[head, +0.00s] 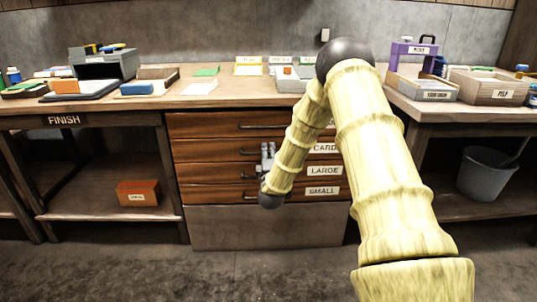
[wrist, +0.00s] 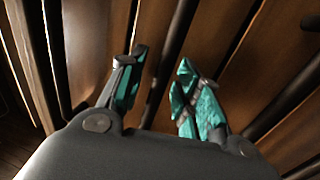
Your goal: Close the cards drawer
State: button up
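The cards drawer (head: 212,150) is the second wooden front from the top in the drawer unit, with a "CARD…" label (head: 325,148) partly covered by my arm. It looks about level with its neighbours in the head view; I cannot tell whether a small gap is left. My gripper (head: 268,147) is in front of the drawer fronts at the height of the cards drawer. In the wrist view my gripper (wrist: 161,62) has its teal-padded fingers apart. A dark handle bar (wrist: 178,38) runs between or behind them; contact cannot be told.
The large drawer (head: 212,172) and small drawer (head: 212,194) are below, the top drawer (head: 205,124) above. The worktop (head: 220,98) overhangs them and carries trays and boards. An orange box (head: 138,192) is on the left shelf, a grey bucket (head: 483,172) at right. Floor in front is clear.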

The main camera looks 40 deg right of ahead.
jog(key=v, duration=1.2)
dwell(0.4)
jog(key=s+a+f+m+g+y, duration=0.2)
jog(key=s+a+f+y, duration=0.15)
jog(key=a+f, duration=0.4)
jog(key=s+a+f+m+g+y, duration=0.1)
jog(key=s+a+f+g+y, duration=0.3)
jog(key=f, duration=0.6)
jog(key=s+a+f+m+g+y, duration=0.1)
jog(key=s+a+f+m+y, duration=0.1)
jog(key=s+a+f, duration=0.55)
jog(key=s+a+f+m+g+y, duration=0.1)
jog(key=s+a+f+m+g, duration=0.35)
jog(key=s, duration=0.85)
jog(key=s+a+f+m+g+y, duration=0.15)
jog(key=s+a+f+g, duration=0.5)
jog(key=s, duration=0.75)
notch_tip(320, 180, up, 36)
jog(key=a+t+p, duration=0.1)
jog(key=p, duration=3.5)
jog(key=shift+w+a+t+p, duration=0.2)
jog(key=shift+a+t+p, duration=0.1)
jog(key=shift+p, duration=0.05)
